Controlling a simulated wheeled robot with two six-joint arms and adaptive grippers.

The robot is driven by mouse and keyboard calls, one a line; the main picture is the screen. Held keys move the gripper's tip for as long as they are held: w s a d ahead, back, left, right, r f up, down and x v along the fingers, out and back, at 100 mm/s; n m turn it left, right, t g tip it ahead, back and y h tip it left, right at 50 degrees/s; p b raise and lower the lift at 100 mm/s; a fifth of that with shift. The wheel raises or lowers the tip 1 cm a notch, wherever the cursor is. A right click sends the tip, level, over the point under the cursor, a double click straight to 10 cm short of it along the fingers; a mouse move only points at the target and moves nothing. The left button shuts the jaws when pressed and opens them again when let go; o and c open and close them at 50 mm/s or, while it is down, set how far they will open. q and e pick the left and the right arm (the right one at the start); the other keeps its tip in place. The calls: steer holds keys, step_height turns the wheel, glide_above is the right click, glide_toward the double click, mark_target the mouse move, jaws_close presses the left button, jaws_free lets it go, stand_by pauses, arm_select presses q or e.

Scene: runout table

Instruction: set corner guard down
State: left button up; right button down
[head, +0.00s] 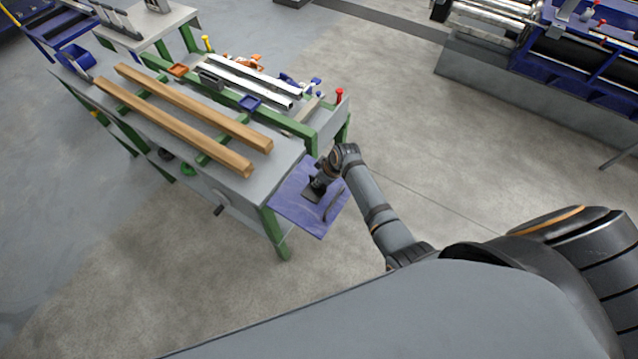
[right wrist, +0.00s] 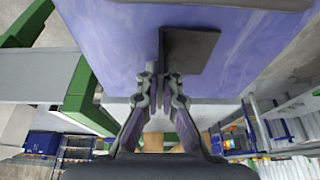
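The corner guard (head: 311,193) is a small dark angled piece over the purple panel (head: 292,212) at the near end of the table. In the right wrist view the corner guard (right wrist: 192,50) shows one flat dark face and a thin flange seen edge-on. My right gripper (head: 319,183) has its fingers (right wrist: 160,84) closed on both sides of that thin flange. I cannot tell whether the guard touches the purple panel (right wrist: 105,40). My left gripper is not in view.
A dark curved handle (head: 334,204) stands on the panel's right side, close to the gripper. The green-framed table (head: 283,166) carries two wooden beams (head: 200,115), pale metal bars (head: 240,85) and small bins.

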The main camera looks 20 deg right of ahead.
steer(key=shift+w+a, duration=0.15)
steer(key=c, duration=1.9)
jaws_free()
steer(key=shift+a+r, duration=0.1)
steer(key=o, duration=0.4)
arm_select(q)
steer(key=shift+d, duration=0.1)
arm_select(e)
steer(key=shift+r, duration=0.3)
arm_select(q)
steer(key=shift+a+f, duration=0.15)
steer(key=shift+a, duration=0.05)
arm_select(e)
steer(key=v, duration=1.1)
steer(key=shift+s+r, duration=0.2)
steer(key=shift+r, duration=0.05)
